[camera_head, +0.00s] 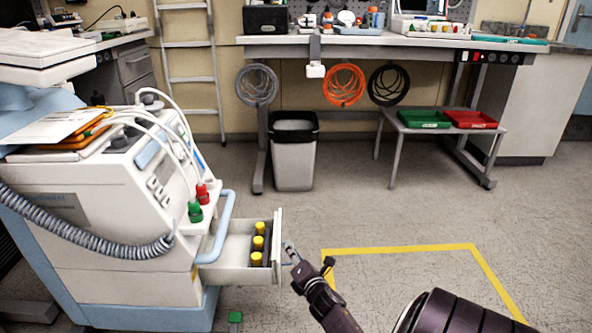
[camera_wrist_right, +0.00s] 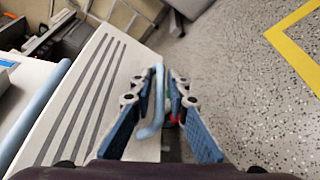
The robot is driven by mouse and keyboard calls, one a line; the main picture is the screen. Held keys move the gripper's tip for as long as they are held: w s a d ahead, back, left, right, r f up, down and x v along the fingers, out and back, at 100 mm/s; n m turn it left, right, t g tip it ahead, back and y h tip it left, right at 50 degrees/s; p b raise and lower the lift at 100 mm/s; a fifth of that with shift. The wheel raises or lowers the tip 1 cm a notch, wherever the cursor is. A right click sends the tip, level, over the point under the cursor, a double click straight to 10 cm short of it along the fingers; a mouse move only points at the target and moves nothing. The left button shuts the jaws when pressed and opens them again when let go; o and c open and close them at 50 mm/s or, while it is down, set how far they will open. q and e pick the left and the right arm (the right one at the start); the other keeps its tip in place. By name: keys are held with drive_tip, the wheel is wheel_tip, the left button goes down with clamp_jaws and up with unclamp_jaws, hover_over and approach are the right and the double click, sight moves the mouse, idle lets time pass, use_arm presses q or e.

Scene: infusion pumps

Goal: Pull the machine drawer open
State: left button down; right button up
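The machine (camera_head: 110,215) is a white and light-blue unit at the left of the head view. Its white drawer (camera_head: 240,275) stands out to the right, open, with several yellow-capped dark bottles (camera_head: 258,245) in it. My right gripper (camera_head: 290,255) is at the drawer's front. In the right wrist view, the light-blue drawer handle (camera_wrist_right: 157,105) lies between the fingers of my right gripper (camera_wrist_right: 166,85), which are close together around it. The handle is close to the left finger; contact on the other side is hard to see. My left gripper is not in view.
A grey bin (camera_head: 293,155) stands under the workbench (camera_head: 400,42). A low table (camera_head: 395,125) holds green and red trays. Yellow tape (camera_head: 400,249) marks the floor. The floor right of the drawer is clear apart from my right arm. A grey coiled hose hangs on the machine's front.

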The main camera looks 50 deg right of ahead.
drive_tip(key=v, duration=1.2)
drive_tip(key=shift+w+f, duration=0.1)
